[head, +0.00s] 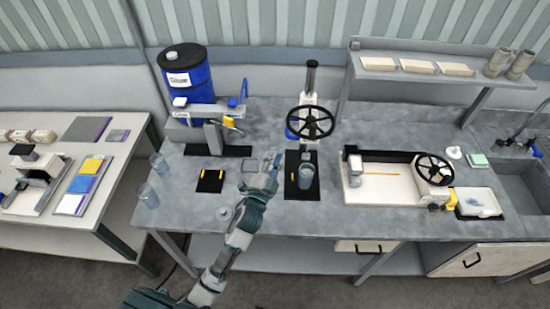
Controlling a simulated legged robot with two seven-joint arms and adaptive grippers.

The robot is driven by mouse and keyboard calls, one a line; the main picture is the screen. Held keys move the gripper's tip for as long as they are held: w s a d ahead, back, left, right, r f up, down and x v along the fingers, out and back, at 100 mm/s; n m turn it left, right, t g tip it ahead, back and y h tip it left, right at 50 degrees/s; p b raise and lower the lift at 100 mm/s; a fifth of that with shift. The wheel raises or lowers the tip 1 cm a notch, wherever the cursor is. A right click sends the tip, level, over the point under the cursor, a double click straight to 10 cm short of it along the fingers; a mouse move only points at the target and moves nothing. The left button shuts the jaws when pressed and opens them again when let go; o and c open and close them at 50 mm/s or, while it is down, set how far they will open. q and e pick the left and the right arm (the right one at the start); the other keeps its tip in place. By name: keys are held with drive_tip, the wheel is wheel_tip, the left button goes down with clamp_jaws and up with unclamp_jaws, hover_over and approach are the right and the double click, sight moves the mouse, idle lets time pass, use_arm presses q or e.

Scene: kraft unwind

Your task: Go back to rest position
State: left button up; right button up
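My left arm reaches up from the bottom of the head view over the grey workbench (330,222). Its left gripper (270,163) is above the bench, just left of the black-based press with a handwheel (310,122). A clear cup (306,176) stands on the press base, right of the gripper and apart from it. The fingers are small here, and I cannot tell whether they are open or shut. I see nothing clearly held. My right gripper is not in view.
A blue drum (187,80) stands at the back left. Two clear glasses (148,195) stand near the bench's left edge. A black pad (210,181) lies left of the gripper. A white-bed device with a handwheel (385,185) and a sink (527,180) are at the right.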

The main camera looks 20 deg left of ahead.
use_arm(q)
drive_tip(key=shift+f, duration=0.1)
idle(0.4)
drive_tip(key=s+a+f+n+g+y, duration=0.1)
drive_tip(key=s+a+f+n+g, duration=0.1)
drive_tip(key=s+f+n+g, duration=0.45)
drive_tip(key=s+a+f+n+g+y, duration=0.1)
drive_tip(key=s+a+f+g, duration=0.15)
drive_tip(key=s+f, duration=0.65)
drive_tip(key=s+d+f+n+g+h, duration=0.1)
drive_tip(key=s+f+g, duration=0.35)
drive_tip(key=s, duration=0.35)
drive_tip(key=s+d+f+n+g, duration=0.1)
drive_tip(key=s+f+n+g, duration=0.1)
drive_tip(key=s+f+g, duration=0.5)
wheel_tip(320, 180, down, 25)
drive_tip(key=s+t+b, duration=0.2)
drive_tip(key=t+b, duration=0.1)
drive_tip(key=s+a+f+g+b, duration=0.2)
drive_tip(key=s+f+b, duration=0.1)
drive_tip(key=s+f, duration=1.6)
wheel_tip(320, 180, down, 3)
drive_tip(key=shift+a+r+m, duration=0.1)
drive_tip(key=shift+a+m, duration=0.25)
